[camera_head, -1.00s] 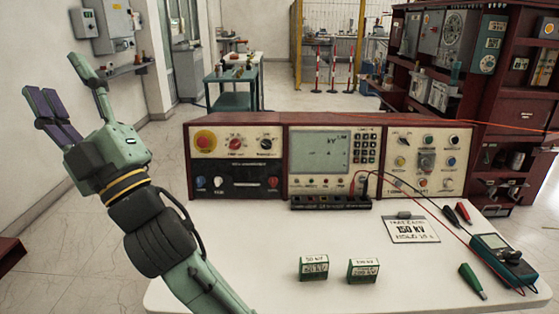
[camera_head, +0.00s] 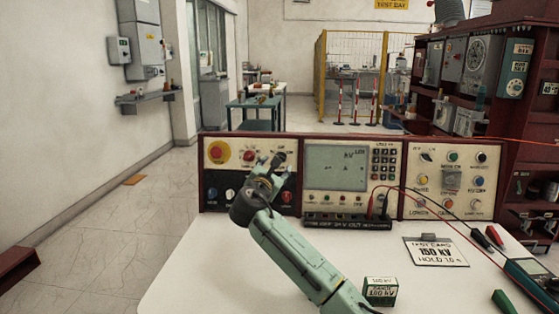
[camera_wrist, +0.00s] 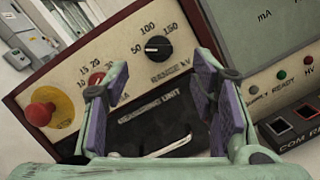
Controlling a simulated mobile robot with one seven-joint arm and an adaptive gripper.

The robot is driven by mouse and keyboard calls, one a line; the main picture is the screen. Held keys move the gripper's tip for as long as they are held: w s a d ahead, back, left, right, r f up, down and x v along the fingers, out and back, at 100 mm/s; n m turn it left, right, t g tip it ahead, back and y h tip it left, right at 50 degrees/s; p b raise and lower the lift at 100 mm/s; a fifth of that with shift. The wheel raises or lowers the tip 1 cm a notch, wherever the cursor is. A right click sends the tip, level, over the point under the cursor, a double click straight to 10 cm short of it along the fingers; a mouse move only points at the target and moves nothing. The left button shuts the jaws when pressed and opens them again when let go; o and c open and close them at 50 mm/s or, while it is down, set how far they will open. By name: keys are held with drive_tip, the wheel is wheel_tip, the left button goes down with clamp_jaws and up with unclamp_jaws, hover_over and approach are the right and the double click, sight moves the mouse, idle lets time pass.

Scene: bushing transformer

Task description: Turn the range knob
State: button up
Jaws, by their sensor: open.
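The black range knob (camera_wrist: 158,48) sits on the cream panel under the marks 50, 100 and 150, with "RANGE kV" printed below it. A pale mark shows on its left side, towards 50. In the head view the range knob (camera_head: 280,157) is at the tips of my gripper (camera_head: 271,166). In the wrist view my gripper (camera_wrist: 160,88) is open and empty, its purple-padded fingers spread below the knob, which shows between and beyond them. I cannot tell the exact gap to the panel.
A red knob (camera_wrist: 96,79) and a red emergency button (camera_wrist: 41,106) lie left of the range knob. A display (camera_head: 336,167) is to the right. A card (camera_head: 435,252) reading 150 kV and a green box (camera_head: 380,291) lie on the white table (camera_head: 215,270).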

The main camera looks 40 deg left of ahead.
sight(281, 158)
drive_tip(key=p+x, duration=0.1)
drive_tip(key=x, duration=0.5)
drive_tip(key=shift+w, duration=0.25)
drive_tip(key=shift+a, duration=0.1)
drive_tip(key=shift+c, duration=0.2)
drive_tip(key=c, duration=1.1)
drive_tip(key=shift+m, duration=0.3)
drive_tip(key=m+g+p, duration=0.1)
drive_tip(key=m+p, duration=0.2)
drive_tip(key=m, duration=0.4)
drive_tip(key=m+g+h+p, duration=0.1)
drive_tip(key=m+g+p, duration=0.1)
drive_tip(key=m, duration=0.6)
drive_tip(key=r+m+g+h+p, duration=0.1)
drive_tip(key=m+p, duration=0.3)
drive_tip(key=m, duration=0.4)
drive_tip(key=shift+g, duration=0.4)
